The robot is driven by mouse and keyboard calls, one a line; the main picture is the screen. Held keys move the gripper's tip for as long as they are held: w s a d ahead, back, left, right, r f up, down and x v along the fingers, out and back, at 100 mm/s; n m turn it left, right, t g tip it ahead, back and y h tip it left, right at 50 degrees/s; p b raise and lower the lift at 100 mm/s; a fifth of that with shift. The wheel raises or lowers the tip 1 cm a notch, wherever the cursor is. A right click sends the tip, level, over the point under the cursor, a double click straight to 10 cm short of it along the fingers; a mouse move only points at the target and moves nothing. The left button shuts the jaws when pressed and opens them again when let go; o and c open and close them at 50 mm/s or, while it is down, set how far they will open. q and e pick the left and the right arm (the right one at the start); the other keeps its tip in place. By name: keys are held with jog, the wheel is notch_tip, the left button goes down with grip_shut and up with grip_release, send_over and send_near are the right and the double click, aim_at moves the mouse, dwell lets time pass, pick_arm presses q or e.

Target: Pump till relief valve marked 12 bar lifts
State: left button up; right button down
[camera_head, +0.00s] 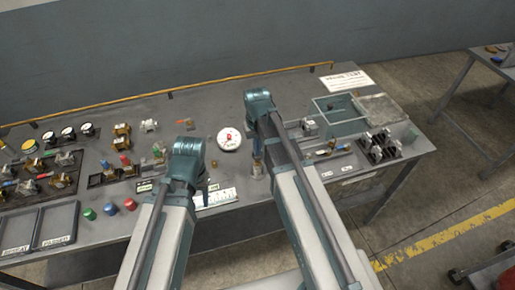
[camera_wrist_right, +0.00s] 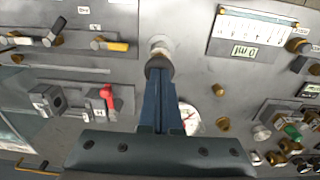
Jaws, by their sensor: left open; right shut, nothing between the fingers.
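A round white gauge (camera_head: 229,138) with a red mark stands mid-bench; it shows partly behind my right fingers in the right wrist view (camera_wrist_right: 190,119). My right gripper (camera_head: 258,156) is shut and empty, its blue fingers pointing down at a short upright metal post (camera_head: 257,170). In the right wrist view the fingertips meet the post's dark collar (camera_wrist_right: 157,66); I cannot tell whether they touch. My left gripper (camera_head: 204,183) is open, mostly hidden by its own arm, above the bench left of the post. Several small valves (camera_head: 122,130) stand at the left; no 12 bar marking is readable.
A white chart (camera_head: 222,197) lies near the front edge. Red (camera_head: 129,203), blue (camera_head: 110,208) and green (camera_head: 89,213) caps sit left of it, beside shallow trays (camera_head: 58,226). A red-handled lever (camera_wrist_right: 107,97) and an open box (camera_head: 336,112) are at the bench's right.

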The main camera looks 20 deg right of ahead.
notch_tip(320, 180, down, 3)
jog(key=shift+b, duration=1.15)
jog(key=shift+s+r, duration=0.1)
jog(key=shift+s, duration=0.1)
pick_arm(q)
notch_tip(320, 180, down, 3)
jog(key=shift+s+r, duration=0.1)
pick_arm(e)
jog(key=shift+w+r+p, duration=0.1)
jog(key=shift+r+p, duration=0.55)
jog(key=shift+p, duration=0.2)
pick_arm(q)
notch_tip(320, 180, up, 14)
jog(key=p, duration=1.3)
jog(key=shift+r, duration=0.15)
pick_arm(e)
notch_tip(320, 180, up, 13)
jog(key=shift+a, duration=0.1)
